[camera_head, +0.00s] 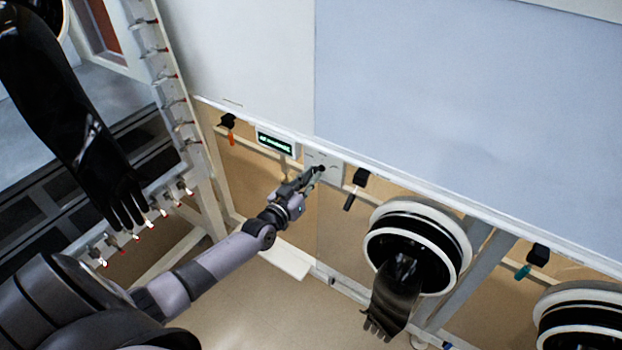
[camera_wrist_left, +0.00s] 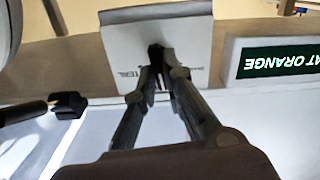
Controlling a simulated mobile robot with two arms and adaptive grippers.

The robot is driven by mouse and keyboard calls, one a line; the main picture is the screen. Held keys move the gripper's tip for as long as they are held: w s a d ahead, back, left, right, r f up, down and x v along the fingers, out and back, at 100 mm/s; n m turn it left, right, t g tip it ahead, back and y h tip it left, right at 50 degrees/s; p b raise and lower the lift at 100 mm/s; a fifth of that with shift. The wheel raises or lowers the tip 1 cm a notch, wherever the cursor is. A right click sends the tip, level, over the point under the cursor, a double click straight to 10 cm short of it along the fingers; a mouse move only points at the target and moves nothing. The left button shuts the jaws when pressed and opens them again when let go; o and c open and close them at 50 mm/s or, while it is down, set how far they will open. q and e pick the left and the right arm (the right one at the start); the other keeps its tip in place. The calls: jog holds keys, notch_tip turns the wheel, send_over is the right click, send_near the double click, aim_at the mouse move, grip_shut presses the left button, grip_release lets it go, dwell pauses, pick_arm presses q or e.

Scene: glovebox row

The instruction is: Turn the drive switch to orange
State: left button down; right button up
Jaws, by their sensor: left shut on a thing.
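The drive switch is a small black knob (camera_wrist_left: 155,50) on a white plate (camera_wrist_left: 190,35), which also shows in the head view (camera_head: 334,176). Part of a label, seemingly "TEAL", shows on the plate in the left wrist view; my fingers hide part of it. My left gripper (camera_head: 318,170) reaches the plate, and its fingertips (camera_wrist_left: 158,66) are shut on the knob. My right gripper is not in view.
A black handle with an orange tip (camera_head: 230,136) is left of the display. Another dark handle (camera_head: 356,187) is close right of the plate, and a teal-tipped one (camera_head: 524,271) is farther right. A glove port (camera_head: 457,238) has a hanging black glove (camera_head: 392,294).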

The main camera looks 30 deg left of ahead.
pick_arm(q)
jog(key=shift+a+f+n+b, duration=0.1)
jog(key=shift+n+b, duration=0.4)
jog(key=shift+n, duration=1.6)
jog(key=c, duration=1.7)
grip_release()
jog(key=s, duration=1.2)
jog(key=shift+a, duration=0.25)
